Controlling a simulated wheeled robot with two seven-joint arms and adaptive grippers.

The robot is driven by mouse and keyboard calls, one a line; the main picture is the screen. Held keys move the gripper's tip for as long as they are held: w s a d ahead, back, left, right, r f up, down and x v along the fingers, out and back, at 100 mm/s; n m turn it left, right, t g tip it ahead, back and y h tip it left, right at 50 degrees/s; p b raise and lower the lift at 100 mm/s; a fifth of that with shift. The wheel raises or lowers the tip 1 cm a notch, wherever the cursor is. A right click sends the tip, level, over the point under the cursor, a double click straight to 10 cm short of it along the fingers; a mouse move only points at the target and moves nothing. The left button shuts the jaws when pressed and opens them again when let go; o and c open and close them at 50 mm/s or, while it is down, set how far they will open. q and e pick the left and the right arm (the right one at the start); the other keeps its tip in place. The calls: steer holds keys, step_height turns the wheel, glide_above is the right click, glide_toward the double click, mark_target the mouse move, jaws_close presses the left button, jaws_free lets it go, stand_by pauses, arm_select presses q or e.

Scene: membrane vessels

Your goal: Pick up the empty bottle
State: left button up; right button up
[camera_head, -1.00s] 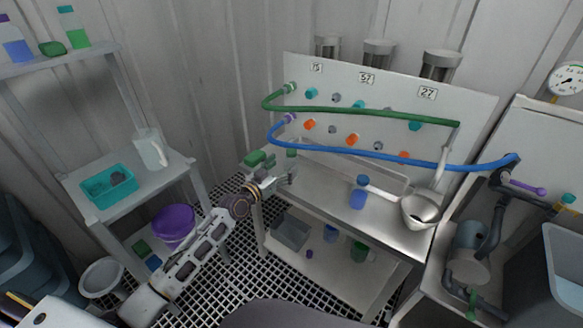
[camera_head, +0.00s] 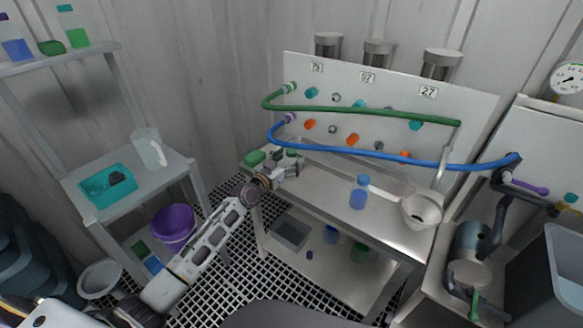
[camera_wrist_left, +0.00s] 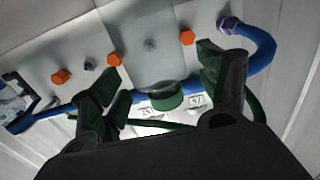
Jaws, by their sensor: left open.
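A clear bottle with a green cap (camera_wrist_left: 165,97) shows between my left gripper's fingers in the left wrist view. Its see-through body looks empty. In the head view its green cap (camera_head: 291,152) shows at the left end of the metal bench, and my gripper largely hides the body. My left gripper (camera_head: 293,164) is open at the bottle, with one finger on each side. I cannot tell whether either finger touches it. Another bottle, holding blue liquid (camera_head: 358,197), stands farther right on the bench. My right gripper is not in view.
A green hose (camera_head: 360,113) and a blue hose (camera_head: 360,151) cross in front of the valve panel (camera_head: 470,105). A white funnel-like vessel (camera_head: 421,211) stands at the bench's right. A shelf rack (camera_head: 165,178) stands left.

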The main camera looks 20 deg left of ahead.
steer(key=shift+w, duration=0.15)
arm_select(q)
steer(key=c, duration=1.1)
steer(key=shift+c, duration=0.2)
steer(key=shift+r, duration=0.2)
steer(key=shift+r, duration=0.1)
steer(key=shift+r+p, duration=1.4)
steer(key=shift+r, duration=3.35)
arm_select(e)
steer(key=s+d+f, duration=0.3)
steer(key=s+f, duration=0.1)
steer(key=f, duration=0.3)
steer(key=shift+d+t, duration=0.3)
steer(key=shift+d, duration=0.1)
